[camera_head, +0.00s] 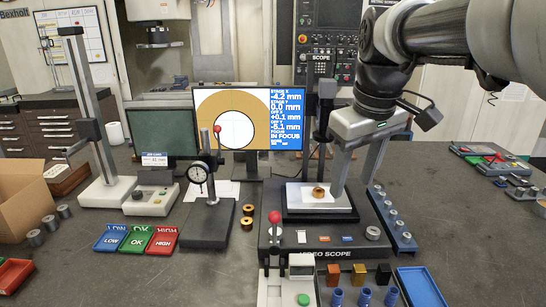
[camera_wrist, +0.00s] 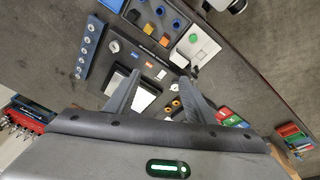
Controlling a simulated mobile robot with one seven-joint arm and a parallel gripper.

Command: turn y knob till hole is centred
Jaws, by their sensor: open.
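The video scope base (camera_head: 318,252) stands on the bench. Its stage carries a white plate with a brass ring part (camera_head: 319,192). The monitor (camera_head: 281,137) shows a white hole set low in a tan ring; it reads stage X -4.2, stage Y 0.0, off X +0.1, off Y -5.1 mm, in focus. A round silver knob (camera_head: 373,233) sits at the base's front right; I cannot read whether it is the Y knob. My gripper (camera_head: 353,188) is open beside the stage's right side, above the base. Its two separated fingers show in the wrist view (camera_wrist: 160,76).
A red-ball lever (camera_head: 274,217) stands at the base's front left. A blue rail with several silver cylinders (camera_head: 397,222) lies right of the base. A dial gauge stand (camera_head: 206,222) is to the left. The bench at far right front is clear.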

